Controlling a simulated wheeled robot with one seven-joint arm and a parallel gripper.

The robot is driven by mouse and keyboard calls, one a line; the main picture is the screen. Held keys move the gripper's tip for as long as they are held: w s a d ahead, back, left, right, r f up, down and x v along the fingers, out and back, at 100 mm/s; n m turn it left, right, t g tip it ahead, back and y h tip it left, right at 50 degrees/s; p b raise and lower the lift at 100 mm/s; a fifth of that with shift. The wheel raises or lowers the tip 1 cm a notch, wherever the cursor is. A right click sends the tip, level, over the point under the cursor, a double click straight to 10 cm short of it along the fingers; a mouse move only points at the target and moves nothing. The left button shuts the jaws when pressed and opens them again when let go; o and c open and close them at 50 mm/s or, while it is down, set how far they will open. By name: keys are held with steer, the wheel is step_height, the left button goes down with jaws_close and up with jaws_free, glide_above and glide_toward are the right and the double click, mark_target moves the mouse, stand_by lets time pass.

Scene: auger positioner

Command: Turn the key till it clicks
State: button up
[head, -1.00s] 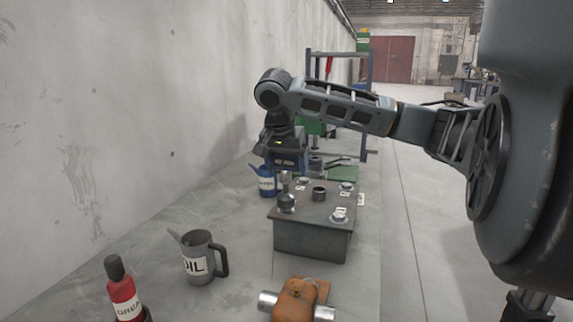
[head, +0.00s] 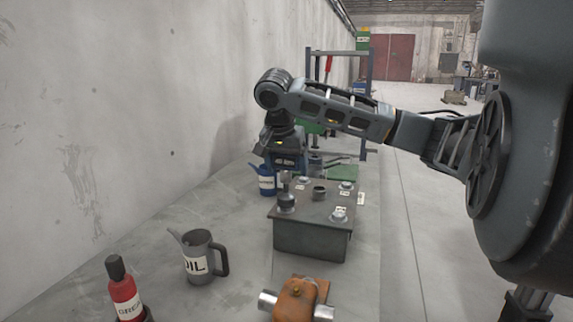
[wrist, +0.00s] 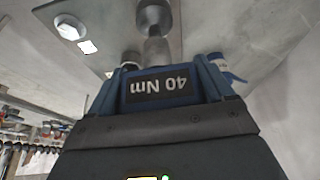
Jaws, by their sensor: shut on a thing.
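My gripper (head: 285,168) hangs over the near left corner of a grey metal box on the bench. It is shut on the key, whose dark shaft (head: 286,184) runs down from it to a round dark socket (head: 286,202) at that corner. In the wrist view the grey shaft (wrist: 155,52) and the round socket (wrist: 154,16) show beyond a blue part lettered "40 Nm" (wrist: 160,86). The box top (head: 330,205) carries several bolt heads with small white tags and a dark round cup (head: 319,193). The fingertips and the exact seat of the socket are hidden.
A grey oil can (head: 200,258), a red grease bottle (head: 123,292) and an orange-brown clamped part with a metal cylinder (head: 297,300) stand nearer on the bench. A concrete wall (head: 120,120) bounds the left.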

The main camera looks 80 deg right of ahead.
steer(key=shift+f+b, duration=0.45)
steer(key=shift+f, duration=0.35)
stand_by(1.0)
steer(key=o, duration=0.9)
steer(key=c, duration=0.9)
